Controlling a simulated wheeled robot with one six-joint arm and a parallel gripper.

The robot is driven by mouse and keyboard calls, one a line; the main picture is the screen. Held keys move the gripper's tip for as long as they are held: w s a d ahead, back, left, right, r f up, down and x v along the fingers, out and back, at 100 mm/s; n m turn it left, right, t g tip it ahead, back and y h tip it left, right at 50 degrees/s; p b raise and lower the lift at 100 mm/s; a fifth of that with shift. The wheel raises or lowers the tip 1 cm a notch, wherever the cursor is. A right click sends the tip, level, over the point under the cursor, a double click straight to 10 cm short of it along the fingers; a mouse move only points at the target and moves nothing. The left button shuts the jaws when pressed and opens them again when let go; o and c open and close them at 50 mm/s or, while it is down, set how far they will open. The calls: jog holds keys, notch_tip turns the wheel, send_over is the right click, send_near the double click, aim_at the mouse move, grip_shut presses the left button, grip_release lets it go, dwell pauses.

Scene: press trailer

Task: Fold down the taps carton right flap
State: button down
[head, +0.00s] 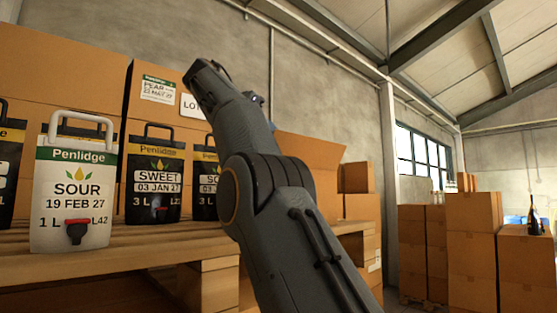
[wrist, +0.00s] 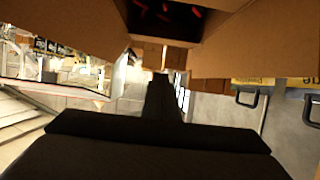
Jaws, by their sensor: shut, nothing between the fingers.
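The taps carton (wrist: 135,39) is open at the top of the wrist view, with red taps (wrist: 165,10) in its dark inside. One raised brown flap (wrist: 70,22) spreads to the left in that view and another brown flap (wrist: 245,45) to the right; I cannot tell which is the task's right flap. In the head view a tilted flap (head: 312,149) shows behind my arm, with the carton's body mostly hidden. My gripper (wrist: 163,82) is shut and empty, its tip just below the carton opening in the wrist picture. Contact with a flap cannot be seen.
Pouches stand on a wooden pallet (head: 120,250) at left: a white SOUR pouch (head: 75,190), a black SWEET pouch (head: 153,182) and others. Large cartons (head: 60,80) rise behind them. Stacked boxes (head: 470,245) and a dark bottle (head: 533,218) are at far right.

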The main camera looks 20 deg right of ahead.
jog(key=w+d+f+b, duration=0.2)
jog(key=d+f+b, duration=0.1)
jog(key=d+f, duration=0.4)
jog(key=shift+w+d+f, duration=0.3)
jog(key=shift+w, duration=0.05)
jog(key=shift+f+b, duration=0.1)
jog(key=shift+b, duration=0.25)
